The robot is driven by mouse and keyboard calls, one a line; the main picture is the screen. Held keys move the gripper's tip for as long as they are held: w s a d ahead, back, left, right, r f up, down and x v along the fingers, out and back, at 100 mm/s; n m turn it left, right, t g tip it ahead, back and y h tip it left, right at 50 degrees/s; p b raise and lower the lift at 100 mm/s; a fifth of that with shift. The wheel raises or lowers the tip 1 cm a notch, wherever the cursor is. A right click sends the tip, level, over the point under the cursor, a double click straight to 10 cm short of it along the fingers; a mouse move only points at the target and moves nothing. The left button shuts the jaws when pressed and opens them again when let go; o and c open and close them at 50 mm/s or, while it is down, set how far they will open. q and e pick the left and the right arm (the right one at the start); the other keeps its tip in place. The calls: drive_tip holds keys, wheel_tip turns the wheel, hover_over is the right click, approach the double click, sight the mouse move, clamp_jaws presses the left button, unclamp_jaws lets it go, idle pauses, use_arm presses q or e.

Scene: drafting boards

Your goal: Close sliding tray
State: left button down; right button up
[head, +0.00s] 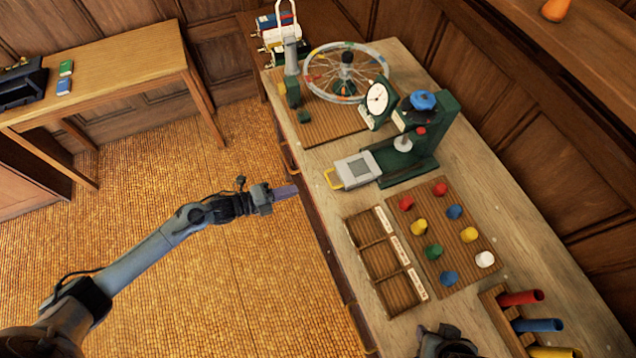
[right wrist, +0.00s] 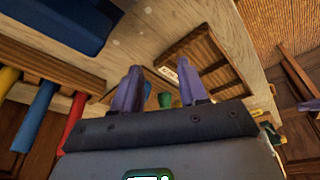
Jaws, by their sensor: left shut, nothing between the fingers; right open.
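The sliding tray (head: 354,170) is a light grey plate with a yellow handle (head: 332,179) at its left end. It sticks out to the left from the base of a green press-like device (head: 408,160) with a blue knob and a round dial. My left gripper (head: 287,192) is shut and empty. It is left of the yellow handle and apart from it, near the bench's left edge. My right gripper shows only in part at the bottom of the head view; in the right wrist view its purple fingers (right wrist: 160,88) are apart with nothing held between them.
A three-compartment wooden box (head: 384,262) and a board with several coloured pegs (head: 440,236) lie nearer on the bench. A rack with coloured cylinders (head: 538,325) is at lower right. A spoked wheel (head: 347,72) stands behind. Open floor lies left of the bench.

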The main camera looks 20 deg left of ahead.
use_arm(q)
drive_tip(key=x, duration=0.8)
drive_tip(key=shift+w+d, duration=0.15)
drive_tip(key=shift+w, duration=0.05)
drive_tip(key=shift+w+d+f, duration=0.15)
drive_tip(key=shift+w+d, duration=0.25)
drive_tip(key=shift+d, duration=0.05)
use_arm(e)
drive_tip(key=shift+r, duration=0.2)
